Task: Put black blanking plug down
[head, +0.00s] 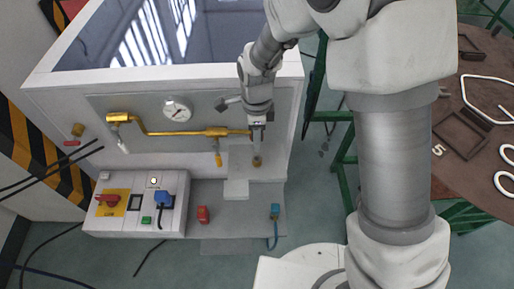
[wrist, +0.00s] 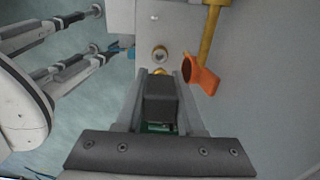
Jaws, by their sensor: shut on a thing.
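My gripper (head: 257,126) is in front of the generator's panel, at the right end of the brass pipe. In the wrist view its two fingers (wrist: 160,84) are shut on the black blanking plug (wrist: 159,106), a dark block between them. A small brass piece (wrist: 159,71) shows just beyond the plug. A round port (wrist: 160,54) in a pale block lies straight ahead of the fingers. In the head view a brass fitting (head: 257,161) sits below the gripper. The plug is too small to make out clearly there.
An orange valve handle (wrist: 201,76) is close to the right of the fingers. The pressure gauge (head: 177,109) and brass pipe (head: 180,132) are on the panel. A control box (head: 135,203), a red block (head: 203,214) and a blue connector (head: 275,211) are below. The grey shelf (head: 238,217) has bare room.

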